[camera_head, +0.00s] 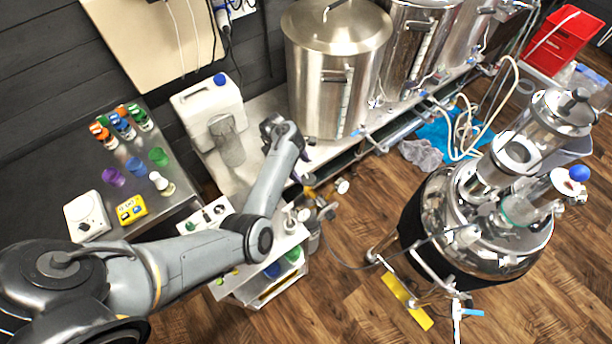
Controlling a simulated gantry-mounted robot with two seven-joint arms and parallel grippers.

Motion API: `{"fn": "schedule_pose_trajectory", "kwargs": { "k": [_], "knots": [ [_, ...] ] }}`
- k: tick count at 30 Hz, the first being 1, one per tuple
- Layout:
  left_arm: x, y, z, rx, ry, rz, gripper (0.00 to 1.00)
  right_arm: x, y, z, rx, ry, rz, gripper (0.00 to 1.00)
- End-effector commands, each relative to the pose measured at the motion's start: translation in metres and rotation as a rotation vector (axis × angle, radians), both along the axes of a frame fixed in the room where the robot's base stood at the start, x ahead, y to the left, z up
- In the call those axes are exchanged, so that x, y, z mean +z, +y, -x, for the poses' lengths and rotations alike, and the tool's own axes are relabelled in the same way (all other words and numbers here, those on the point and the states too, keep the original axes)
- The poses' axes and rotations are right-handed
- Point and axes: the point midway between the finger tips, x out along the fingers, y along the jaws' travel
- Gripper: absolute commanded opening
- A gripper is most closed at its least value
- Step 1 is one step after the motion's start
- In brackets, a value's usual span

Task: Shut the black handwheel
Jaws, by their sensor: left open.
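My left arm reaches in from the lower left and bends up at the elbow. My left gripper (304,175) hangs below the wrist, in front of the bench and near the big steel pot. Its jaws are small and partly hidden by the wrist, but they are open and hold nothing that I can make out. I cannot clearly make out a black handwheel; it may be hidden or too small to tell. A dark round knob (578,96) tops the steel column at the far right, well away from the gripper. My right gripper is not in view.
Steel pots (338,60) with valves line the back bench. A white jug (208,108) and a dark table (60,160) with bottles stand left. A steel vessel (480,225) on legs stands right. Metal fittings (318,207) sit just below the gripper. Wooden floor (350,300) is open in front.

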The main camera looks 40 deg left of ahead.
Motion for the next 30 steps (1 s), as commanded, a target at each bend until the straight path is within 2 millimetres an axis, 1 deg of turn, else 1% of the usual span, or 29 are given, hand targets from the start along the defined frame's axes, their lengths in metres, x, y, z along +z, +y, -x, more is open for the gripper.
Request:
{"fn": "schedule_pose_trajectory", "kwargs": {
  "k": [1,3,9,15,23,24,26,30],
  "knots": [
    [-0.011,-0.004,-0.001,-0.001,0.000,0.004,0.81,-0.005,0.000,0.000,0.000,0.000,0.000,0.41],
    [-0.020,-0.008,-0.003,0.000,0.000,0.003,0.81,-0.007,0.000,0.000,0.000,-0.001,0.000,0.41],
    [-0.041,-0.016,-0.006,-0.001,0.000,0.002,0.81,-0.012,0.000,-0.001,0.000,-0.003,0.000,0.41],
    [-0.049,-0.019,-0.008,-0.001,-0.001,0.001,0.81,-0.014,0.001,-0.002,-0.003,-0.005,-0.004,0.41],
    [-0.050,-0.019,-0.008,-0.001,-0.001,0.001,0.81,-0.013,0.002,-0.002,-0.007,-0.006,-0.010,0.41],
    [-0.050,-0.019,-0.008,-0.001,-0.001,0.001,0.80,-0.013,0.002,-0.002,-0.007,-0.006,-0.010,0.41],
    [-0.050,-0.019,-0.008,-0.001,-0.001,0.001,0.71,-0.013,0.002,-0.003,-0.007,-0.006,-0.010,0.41],
    [-0.050,-0.019,-0.008,-0.001,0.000,0.000,0.49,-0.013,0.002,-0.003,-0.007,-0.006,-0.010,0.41]
  ]
}}
